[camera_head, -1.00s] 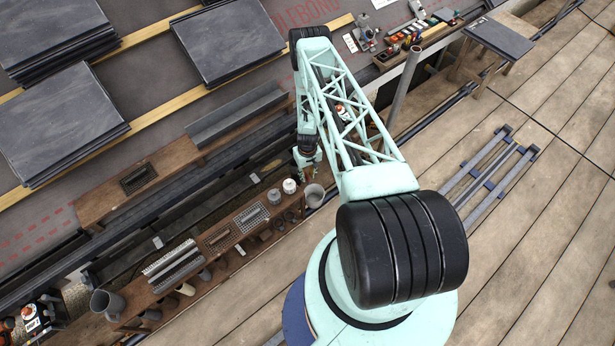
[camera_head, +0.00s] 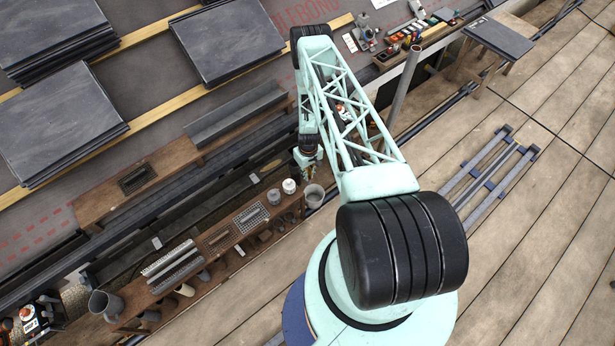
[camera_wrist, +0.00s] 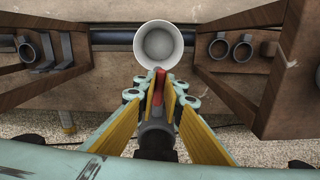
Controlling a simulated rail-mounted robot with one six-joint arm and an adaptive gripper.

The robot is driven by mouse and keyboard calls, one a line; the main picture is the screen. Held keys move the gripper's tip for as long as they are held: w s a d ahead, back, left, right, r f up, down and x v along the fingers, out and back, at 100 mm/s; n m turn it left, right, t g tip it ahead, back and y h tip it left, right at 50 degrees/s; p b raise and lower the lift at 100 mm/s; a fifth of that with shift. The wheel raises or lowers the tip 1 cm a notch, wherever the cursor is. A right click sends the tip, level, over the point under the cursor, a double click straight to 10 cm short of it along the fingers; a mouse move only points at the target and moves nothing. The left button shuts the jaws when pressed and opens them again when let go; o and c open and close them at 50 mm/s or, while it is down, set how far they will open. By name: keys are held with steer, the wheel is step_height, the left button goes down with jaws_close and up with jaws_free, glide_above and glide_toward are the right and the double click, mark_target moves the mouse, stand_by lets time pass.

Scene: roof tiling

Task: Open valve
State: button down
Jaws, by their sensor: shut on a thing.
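My gripper (camera_wrist: 161,82) is shut on a narrow red lever (camera_wrist: 158,92), which looks like the valve's handle. Its yellow finger pads stand on both sides of the lever in the wrist view. A dark grey round part (camera_wrist: 155,138), perhaps the valve body or pipe, shows between the fingers nearer the camera. A white bucket (camera_wrist: 141,45) lies just beyond the fingertips. The bucket also shows in the head view (camera_head: 314,196), with my gripper (camera_head: 308,174) just above and left of it. The valve cannot be made out in the head view.
Brown wooden racks with grey rings stand left (camera_wrist: 25,84) and right (camera_wrist: 289,95) of the bucket. A dark pipe (camera_wrist: 112,37) runs behind it. A tool shelf (camera_head: 222,238) runs left of my gripper. Slate stacks (camera_head: 62,125) lie on the roof. The plank deck (camera_head: 540,215) is mostly clear.

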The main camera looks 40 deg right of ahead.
steer(key=shift+d+n+b, duration=0.25)
steer(key=shift+n+b, duration=0.2)
steer(key=shift+n, duration=0.35)
steer(key=c, duration=2.7)
jaws_free()
steer(key=shift+r, duration=0.15)
steer(key=shift+r, duration=5.85)
